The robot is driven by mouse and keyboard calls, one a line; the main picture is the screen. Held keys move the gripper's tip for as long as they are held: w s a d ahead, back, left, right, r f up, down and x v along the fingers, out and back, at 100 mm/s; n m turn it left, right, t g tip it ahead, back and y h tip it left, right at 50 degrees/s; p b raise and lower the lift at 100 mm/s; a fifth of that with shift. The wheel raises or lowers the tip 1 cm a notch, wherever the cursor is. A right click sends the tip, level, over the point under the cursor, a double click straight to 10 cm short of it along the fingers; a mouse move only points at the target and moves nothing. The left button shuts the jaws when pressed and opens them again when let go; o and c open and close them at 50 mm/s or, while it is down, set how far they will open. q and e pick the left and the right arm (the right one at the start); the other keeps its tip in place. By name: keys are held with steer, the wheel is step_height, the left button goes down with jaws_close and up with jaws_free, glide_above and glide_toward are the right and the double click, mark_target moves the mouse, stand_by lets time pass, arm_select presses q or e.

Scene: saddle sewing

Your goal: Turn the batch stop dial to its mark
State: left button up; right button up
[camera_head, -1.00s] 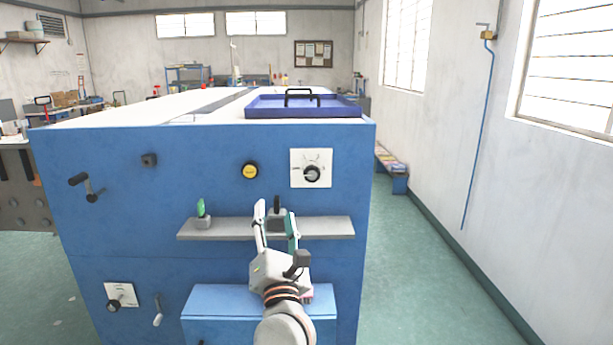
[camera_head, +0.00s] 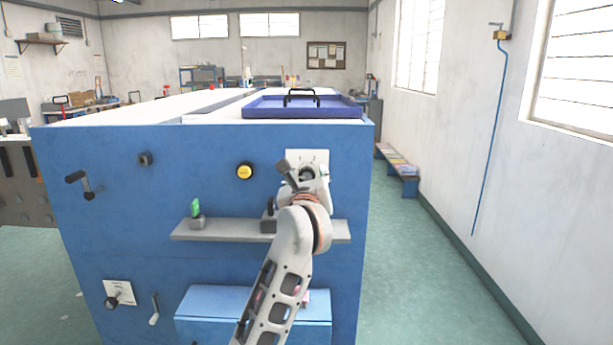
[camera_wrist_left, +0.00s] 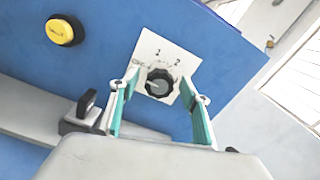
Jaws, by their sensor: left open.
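A dial with a black knob on a white plate is on the blue machine's front, upper right. In the head view its plate (camera_head: 318,156) shows above my left gripper (camera_head: 307,173), which covers most of it. In the left wrist view the knob (camera_wrist_left: 159,83) sits between the two fingertips of my left gripper (camera_wrist_left: 160,87). Marks 1 and 2 show on the plate. The fingers are open on either side, with gaps to the knob; whether the tips reach its depth is unclear. My right gripper is not in view.
A yellow button (camera_head: 244,171) is left of the dial. Below, a grey shelf (camera_head: 190,233) juts out with a green-topped switch (camera_head: 196,213) and a black lever (camera_head: 270,208). Another dial plate (camera_head: 120,291) is low left. A blue tray (camera_head: 270,113) lies on top.

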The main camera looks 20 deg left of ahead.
arm_select(q)
steer(key=shift+w+a, duration=0.2)
steer(key=shift+w, duration=0.4)
steer(key=c, duration=1.2)
steer(key=shift+o, duration=0.2)
